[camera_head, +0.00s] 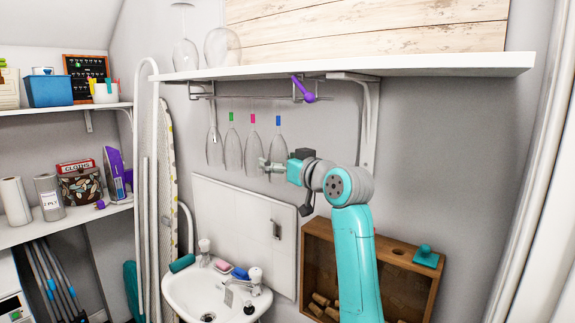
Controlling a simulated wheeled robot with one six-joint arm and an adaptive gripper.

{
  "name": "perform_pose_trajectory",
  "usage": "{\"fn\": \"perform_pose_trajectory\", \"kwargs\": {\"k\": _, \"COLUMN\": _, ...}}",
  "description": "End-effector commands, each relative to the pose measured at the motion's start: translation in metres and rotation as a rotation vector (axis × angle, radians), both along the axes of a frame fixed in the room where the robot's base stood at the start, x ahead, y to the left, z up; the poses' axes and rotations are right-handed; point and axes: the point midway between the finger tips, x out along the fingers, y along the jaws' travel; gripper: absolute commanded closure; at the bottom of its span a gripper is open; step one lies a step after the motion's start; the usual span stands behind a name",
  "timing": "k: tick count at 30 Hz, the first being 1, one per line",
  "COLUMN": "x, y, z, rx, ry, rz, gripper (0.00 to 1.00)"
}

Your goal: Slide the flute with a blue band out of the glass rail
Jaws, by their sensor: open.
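The flute with a blue band (278,142) hangs upside down by its foot from the glass rail (245,97) under the white shelf. It is the rightmost of several hanging flutes. Its band is at stem height and its clear bowl is below. My gripper (264,165) is open at the height of the bowls, just below the blue-banded flute and close to the pink-banded one. The fingers overlap the lower bowl in the picture, and I cannot tell whether they touch or surround it.
The flute with a pink band (253,146) and the flute with a green band (232,150) hang close to the left. A purple object (304,89) hangs at the rail's right end. A shelf bracket (369,120) is right. The sink (215,295) is below.

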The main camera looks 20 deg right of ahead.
Motion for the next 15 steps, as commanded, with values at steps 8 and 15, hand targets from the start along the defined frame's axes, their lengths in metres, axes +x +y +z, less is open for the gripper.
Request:
{"fn": "perform_pose_trajectory", "kwargs": {"k": 8, "x": 0.0043, "y": 0.0019, "z": -0.0002, "rx": 0.0, "ry": 0.0, "rz": 0.0, "gripper": 0.12}}
{"fn": "perform_pose_trajectory", "kwargs": {"k": 15, "x": 0.0041, "y": 0.0018, "z": -0.0004, "rx": 0.0, "ry": 0.001, "rz": 0.0, "gripper": 0.47}}
